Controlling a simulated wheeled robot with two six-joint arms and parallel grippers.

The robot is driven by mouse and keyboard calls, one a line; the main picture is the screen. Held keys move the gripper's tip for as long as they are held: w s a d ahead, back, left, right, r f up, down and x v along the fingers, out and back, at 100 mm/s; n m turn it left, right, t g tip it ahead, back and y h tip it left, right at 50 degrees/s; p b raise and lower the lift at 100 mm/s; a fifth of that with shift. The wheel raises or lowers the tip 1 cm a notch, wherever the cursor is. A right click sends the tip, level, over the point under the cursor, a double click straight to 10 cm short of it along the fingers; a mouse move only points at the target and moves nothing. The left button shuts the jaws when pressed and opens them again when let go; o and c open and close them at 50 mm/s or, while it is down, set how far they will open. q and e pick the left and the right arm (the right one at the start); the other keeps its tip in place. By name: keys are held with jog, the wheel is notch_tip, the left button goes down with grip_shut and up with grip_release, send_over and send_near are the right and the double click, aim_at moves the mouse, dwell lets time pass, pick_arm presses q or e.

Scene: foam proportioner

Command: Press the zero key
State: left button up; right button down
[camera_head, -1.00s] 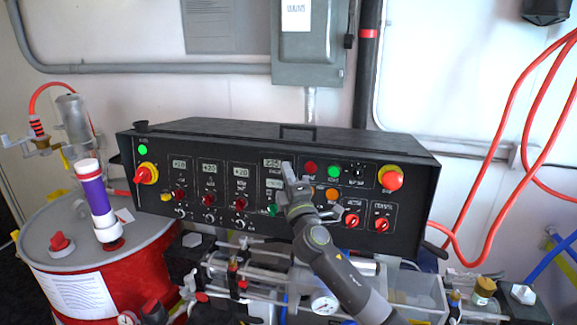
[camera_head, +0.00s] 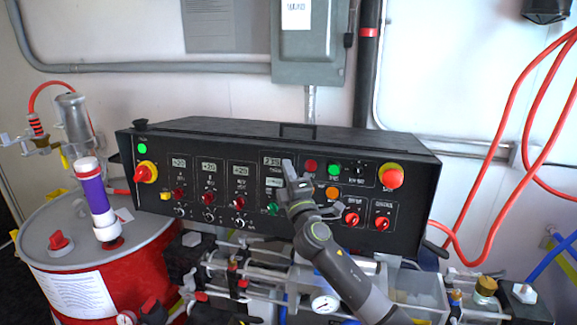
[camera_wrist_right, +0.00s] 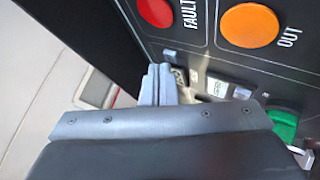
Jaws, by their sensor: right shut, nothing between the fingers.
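The black control panel (camera_head: 225,190) faces me in the head view. My right gripper (camera_head: 288,167) is shut and empty, its fingertips at the panel just below and right of the upper middle display (camera_head: 271,161). In the right wrist view the closed fingertips (camera_wrist_right: 160,72) point at the panel, beside a small pale key (camera_wrist_right: 217,87) and another pale key (camera_wrist_right: 242,92). I cannot read which is the zero key, and the fingers hide part of that area. Whether the tips touch the panel I cannot tell. My left gripper is not in view.
A red fault lamp (camera_wrist_right: 157,12), an orange lamp (camera_wrist_right: 249,25) and a green button (camera_wrist_right: 284,124) are close to the fingers. A red emergency knob (camera_head: 391,178) is further right. Pipes and a gauge (camera_head: 325,304) lie below the panel; a red drum (camera_head: 130,265) stands left.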

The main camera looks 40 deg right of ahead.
jog(key=shift+w+d+b, duration=0.25)
jog(key=shift+d+b, duration=0.05)
jog(key=shift+b, duration=0.05)
dwell(0.7)
dwell(0.4)
jog(key=shift+s+a+r+p, duration=0.1)
jog(key=shift+s+a+p, duration=0.35)
jog(key=shift+s+a, duration=0.15)
jog(key=s+a+p, duration=0.1)
jog(key=a, duration=0.1)
jog(key=s+a+r+p, duration=0.1)
jog(key=s, duration=0.1)
jog(key=shift+a, duration=0.35)
jog(key=shift+f, duration=0.1)
dwell(0.6)
